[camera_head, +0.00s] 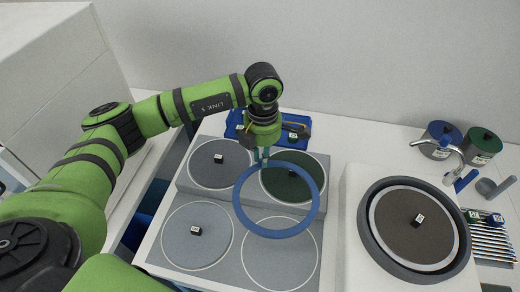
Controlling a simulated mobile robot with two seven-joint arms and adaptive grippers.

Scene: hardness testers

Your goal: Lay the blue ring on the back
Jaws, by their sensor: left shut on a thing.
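My left gripper (262,158) is shut on the far side of the blue ring (240,216). The ring appears to be held above the grey board (233,270). In the picture it overlaps the dark green disc at the back right (272,180) and the outlined circle at the front right (280,260). The back left disc (205,175), the front left disc (190,250) and the green disc each carry a small black cube. The front right circle is bare. My right gripper is not in view.
A blue tray (234,117) lies behind the board, partly hidden by my gripper. On the right stands a round dark-rimmed plate (385,250) with a black cube. Behind it are a blue canister (438,133), a green canister (482,141) and a curved metal tap (450,151).

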